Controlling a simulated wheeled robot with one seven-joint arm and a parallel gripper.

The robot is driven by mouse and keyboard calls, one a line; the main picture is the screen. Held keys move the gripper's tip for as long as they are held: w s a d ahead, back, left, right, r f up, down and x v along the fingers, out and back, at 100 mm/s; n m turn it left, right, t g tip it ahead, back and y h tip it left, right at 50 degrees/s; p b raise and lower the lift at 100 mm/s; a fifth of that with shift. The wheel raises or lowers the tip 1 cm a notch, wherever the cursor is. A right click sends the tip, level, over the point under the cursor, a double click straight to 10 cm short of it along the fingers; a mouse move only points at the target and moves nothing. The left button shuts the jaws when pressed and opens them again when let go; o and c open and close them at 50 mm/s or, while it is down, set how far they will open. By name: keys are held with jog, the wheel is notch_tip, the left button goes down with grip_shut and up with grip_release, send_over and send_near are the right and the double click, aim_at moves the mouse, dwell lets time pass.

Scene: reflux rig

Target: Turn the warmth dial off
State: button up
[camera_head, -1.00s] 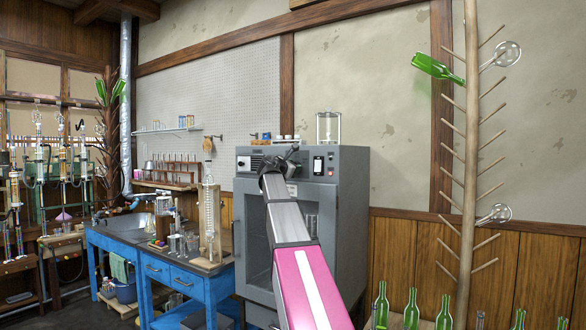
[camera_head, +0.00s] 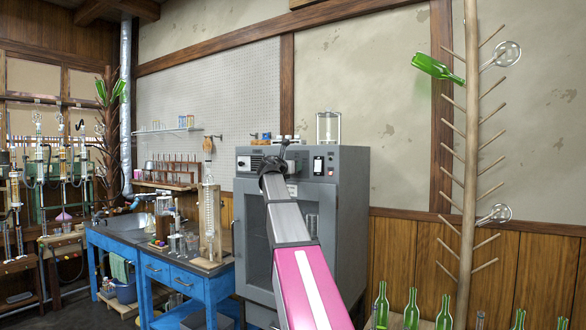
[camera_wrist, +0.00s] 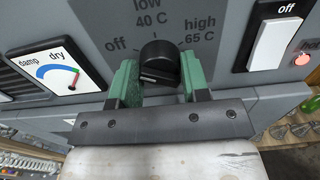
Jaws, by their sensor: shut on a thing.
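The warmth dial (camera_wrist: 158,62) is a black knob on the grey cabinet's panel, in the upper middle of the wrist view. Printed around it are "off" at upper left, "low 40 C" above and "high 65 C" at upper right. I cannot tell clearly which mark it points to. My gripper (camera_wrist: 158,80) has one green-padded finger on each side of the dial and is shut on it. In the head view my gripper (camera_head: 274,163) is at the cabinet's upper front and hides the dial.
A damp/dry gauge (camera_wrist: 57,67) lies left of the dial. A white rocker switch (camera_wrist: 275,42) under an "off" label and a lit red lamp (camera_wrist: 301,59) lie to the right. Glassware stands on top of the grey cabinet (camera_head: 345,190). A blue bench (camera_head: 175,272) stands to its left.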

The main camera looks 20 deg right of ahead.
jog(key=shift+f, duration=0.1)
jog(key=o, duration=0.9)
jog(key=v, duration=1.1)
jog(key=shift+d, duration=0.1)
